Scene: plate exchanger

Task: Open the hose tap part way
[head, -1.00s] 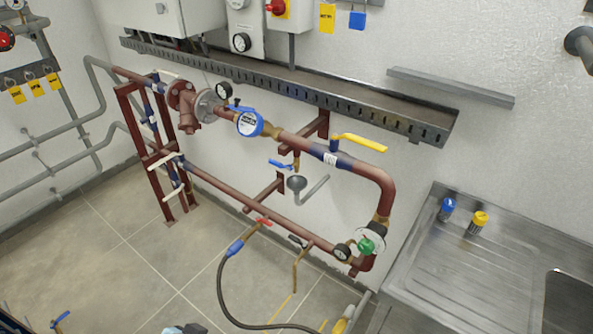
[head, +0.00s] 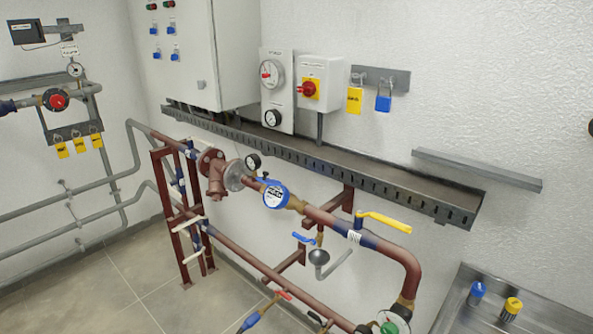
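The hose tap has a red lever (head: 283,295) on a brass body (head: 268,306), at the bottom edge of the head view. It branches off the lower red-brown pipe. A blue hose connector (head: 249,322) is attached to it, and the hose beyond is cut off by the frame. The lever is small here, so I cannot tell its exact angle. Neither of my grippers is in view.
Above the tap run the upper pipe (head: 330,222) with a yellow lever (head: 384,222) and a blue-lever valve (head: 304,238) over a grey funnel (head: 319,256). A steel sink (head: 458,306) stands at right. Floor (head: 125,290) is clear at lower left.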

